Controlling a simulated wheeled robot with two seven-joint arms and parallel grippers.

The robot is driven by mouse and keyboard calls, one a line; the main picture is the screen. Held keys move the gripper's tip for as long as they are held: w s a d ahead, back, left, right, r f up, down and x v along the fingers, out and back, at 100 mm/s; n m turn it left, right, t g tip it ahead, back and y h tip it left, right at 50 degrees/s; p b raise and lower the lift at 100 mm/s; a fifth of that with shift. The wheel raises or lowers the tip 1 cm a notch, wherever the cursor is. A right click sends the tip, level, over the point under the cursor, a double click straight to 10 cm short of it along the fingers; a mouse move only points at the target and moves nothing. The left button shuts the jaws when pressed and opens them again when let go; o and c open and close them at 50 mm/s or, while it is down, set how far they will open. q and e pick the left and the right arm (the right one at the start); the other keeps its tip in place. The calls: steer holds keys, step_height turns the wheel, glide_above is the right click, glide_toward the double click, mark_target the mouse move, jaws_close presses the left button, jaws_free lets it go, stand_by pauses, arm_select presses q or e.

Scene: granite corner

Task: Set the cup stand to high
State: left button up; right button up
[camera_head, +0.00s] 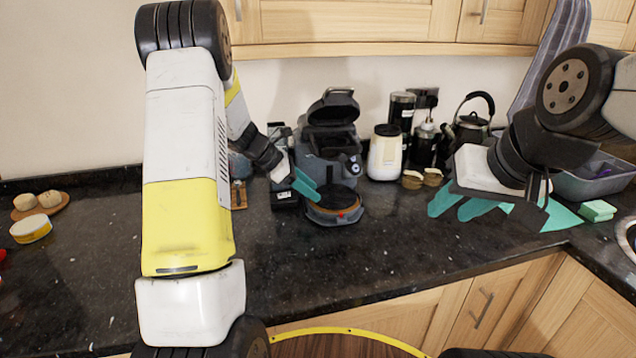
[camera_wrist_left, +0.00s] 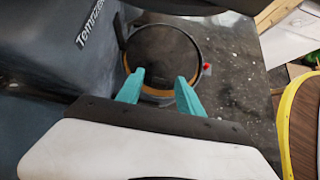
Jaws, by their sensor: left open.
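The dark grey coffee machine (camera_head: 325,140) stands against the back wall with its top lid raised. Its round cup stand (camera_head: 335,208) juts out low at the front, with a dark top, tan rim and small red mark. In the left wrist view the cup stand (camera_wrist_left: 162,56) lies just beyond my fingertips. My left gripper (camera_head: 306,186) is open, its teal fingers (camera_wrist_left: 158,92) apart at the stand's near edge; contact cannot be told. My right gripper (camera_head: 468,205) hangs over the counter at right, away from the machine; its teal fingers blend with a teal cloth behind.
A cream jar (camera_head: 385,152), dark canisters (camera_head: 401,112) and a kettle (camera_head: 472,122) stand right of the machine. A green sponge (camera_head: 598,210) and grey basin (camera_head: 590,180) are farther right. A board with buns (camera_head: 40,203) is far left. The counter before the machine is clear.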

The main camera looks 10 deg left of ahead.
arm_select(q)
jaws_close()
steer(key=shift+r, duration=0.1)
stand_by(1.2)
